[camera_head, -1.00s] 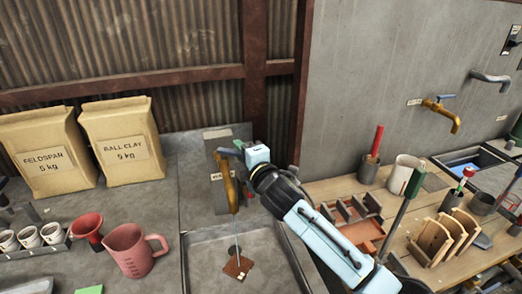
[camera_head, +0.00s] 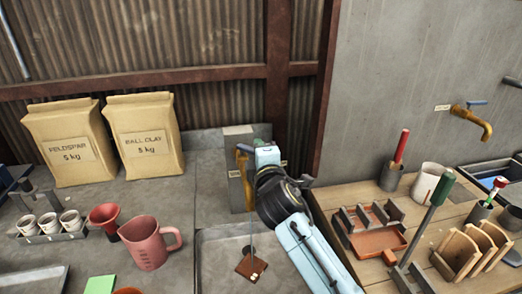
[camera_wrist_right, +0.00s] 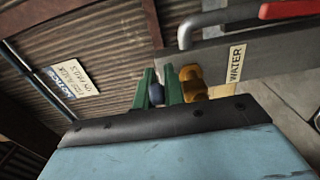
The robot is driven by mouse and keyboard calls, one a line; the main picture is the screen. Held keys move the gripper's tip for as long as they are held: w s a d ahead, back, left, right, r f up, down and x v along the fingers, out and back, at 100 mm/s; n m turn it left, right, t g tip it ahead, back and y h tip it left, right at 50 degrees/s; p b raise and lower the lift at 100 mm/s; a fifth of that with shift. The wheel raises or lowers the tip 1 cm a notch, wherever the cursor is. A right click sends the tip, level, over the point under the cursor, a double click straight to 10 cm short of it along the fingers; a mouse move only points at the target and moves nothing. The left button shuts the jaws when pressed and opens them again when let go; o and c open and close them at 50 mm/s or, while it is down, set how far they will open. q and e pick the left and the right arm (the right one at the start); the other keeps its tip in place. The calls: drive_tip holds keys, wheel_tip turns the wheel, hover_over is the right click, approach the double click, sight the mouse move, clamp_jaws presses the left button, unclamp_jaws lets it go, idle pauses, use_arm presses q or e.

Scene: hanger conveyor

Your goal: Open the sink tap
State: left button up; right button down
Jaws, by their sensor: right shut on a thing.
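The brass sink tap (camera_head: 240,172) is mounted on a grey block above the sink (camera_head: 209,240). My right gripper (camera_head: 260,152) is at the top of the tap and hides most of its handle. In the right wrist view, my gripper's green fingers (camera_wrist_right: 160,90) are shut on the blue tap handle (camera_wrist_right: 156,94), with the brass tap body (camera_wrist_right: 194,84) beside them and a WATER label next to it. A thin pale line runs down from the tap toward the sink; I cannot tell whether it is water. My left gripper is not in view.
A pink jug (camera_head: 147,244) and a red funnel (camera_head: 104,220) stand left of the sink. Paper bags (camera_head: 143,137) stand behind. A wooden bench with a clay-coloured tray (camera_head: 378,242) is at right. Another brass tap (camera_head: 475,120) is on the far wall.

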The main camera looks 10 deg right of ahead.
drive_tip(key=c, duration=1.5)
unclamp_jaws()
drive_tip(key=shift+s, duration=0.1)
drive_tip(key=s, duration=0.4)
drive_tip(key=s+d, duration=0.1)
drive_tip(key=s, duration=0.8)
drive_tip(key=shift+s+d, duration=0.1)
drive_tip(key=shift+d, duration=0.05)
